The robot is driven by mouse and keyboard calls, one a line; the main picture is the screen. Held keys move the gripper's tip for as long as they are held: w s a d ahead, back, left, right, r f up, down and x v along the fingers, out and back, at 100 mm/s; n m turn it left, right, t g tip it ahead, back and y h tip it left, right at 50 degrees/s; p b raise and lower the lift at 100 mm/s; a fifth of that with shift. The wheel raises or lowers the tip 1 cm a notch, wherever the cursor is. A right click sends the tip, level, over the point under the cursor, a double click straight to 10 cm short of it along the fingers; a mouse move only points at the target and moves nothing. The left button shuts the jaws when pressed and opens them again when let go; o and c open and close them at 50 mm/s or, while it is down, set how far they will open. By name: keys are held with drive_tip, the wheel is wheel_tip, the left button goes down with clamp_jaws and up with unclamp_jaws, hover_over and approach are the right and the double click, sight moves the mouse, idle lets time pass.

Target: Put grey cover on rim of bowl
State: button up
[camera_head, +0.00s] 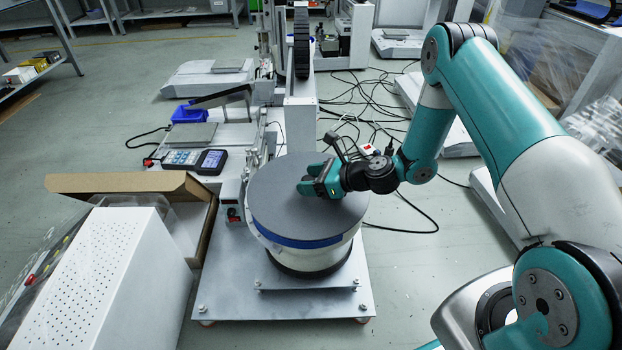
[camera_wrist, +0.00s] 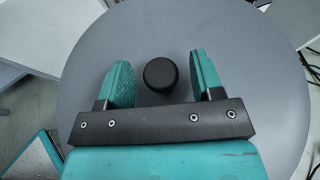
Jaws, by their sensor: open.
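The grey cover (camera_head: 285,212) is a flat round disc lying on top of the white bowl (camera_head: 318,258). A blue band (camera_head: 305,242) shows just under the cover's front edge. The cover looks about level; whether it sits exactly on the rim all round cannot be told. In the wrist view the cover (camera_wrist: 240,60) fills most of the picture, with a black round knob (camera_wrist: 160,74) at its middle. My gripper (camera_wrist: 156,82) is open, with one teal finger on each side of the knob and a gap to both. In the head view my gripper (camera_head: 308,186) is low over the cover and hides the knob.
The bowl stands on a grey metal base plate (camera_head: 230,300). An open cardboard box (camera_head: 130,183) and a white perforated case (camera_head: 110,270) are at the left. A gantry column (camera_head: 301,120) rises behind. Cables (camera_head: 420,222) lie on the floor at right.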

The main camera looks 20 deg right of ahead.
drive_tip(key=shift+r, duration=0.25)
drive_tip(key=p+v, duration=0.1)
drive_tip(key=v, duration=0.3)
drive_tip(key=p+v, duration=0.2)
drive_tip(key=v, duration=0.2)
drive_tip(key=r+p+v, duration=0.1)
drive_tip(key=v, duration=0.3)
drive_tip(key=shift+w+a+p, duration=0.1)
drive_tip(key=shift+w+p, duration=0.1)
drive_tip(key=shift+p, duration=0.15)
drive_tip(key=s+a+r+n+g, duration=0.4)
drive_tip(key=a+r+n, duration=0.2)
drive_tip(key=r+n, duration=0.25)
drive_tip(key=s+a+r+n+g, duration=0.4)
drive_tip(key=a+r+n, duration=0.25)
drive_tip(key=n, duration=0.35)
drive_tip(key=s+r+n+h, duration=0.3)
drive_tip(key=s+r+n, duration=0.2)
drive_tip(key=s+n, duration=0.2)
drive_tip(key=s+r+n+g+h, duration=0.1)
drive_tip(key=s+r+n+h, duration=0.2)
drive_tip(key=s+r+n, duration=0.2)
drive_tip(key=s+n, duration=0.3)
drive_tip(key=s, duration=0.1)
drive_tip(key=shift+a+r, duration=0.35)
drive_tip(key=shift+r, duration=0.05)
wheel_tip(320, 180, up, 39)
drive_tip(key=p, duration=3.8)
drive_tip(key=shift+p, duration=0.35)
